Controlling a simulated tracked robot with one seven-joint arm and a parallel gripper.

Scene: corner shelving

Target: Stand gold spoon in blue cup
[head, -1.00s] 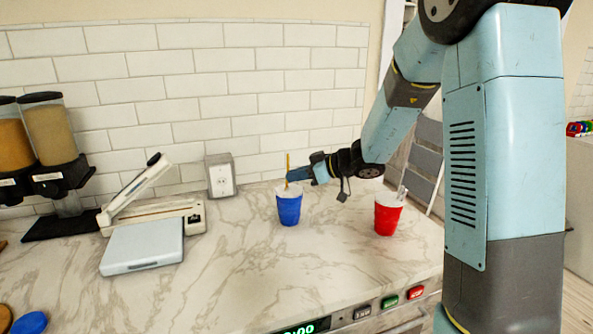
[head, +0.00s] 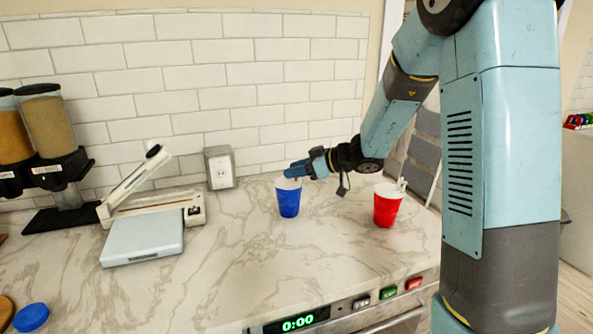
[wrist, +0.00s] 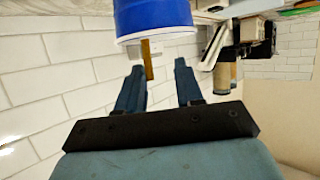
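The blue cup (head: 289,202) stands upright on the marble counter, with a white inside. In the wrist view the blue cup (wrist: 155,15) is at the top edge, its white rim toward my fingers. The gold spoon (wrist: 147,62) sticks out of the cup's mouth as a narrow gold strip; its other end is hidden in the cup. My gripper (wrist: 160,67) is open, its two fingers apart, with the strip nearer the left finger and no clear grip on it. In the head view my gripper (head: 292,170) is just above the cup's rim and hides most of the spoon.
A red cup (head: 387,207) holding light-coloured utensils stands to the right of the blue cup. A white scale-like device (head: 143,240) and dispensers (head: 50,130) are at the left. The front middle counter is clear.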

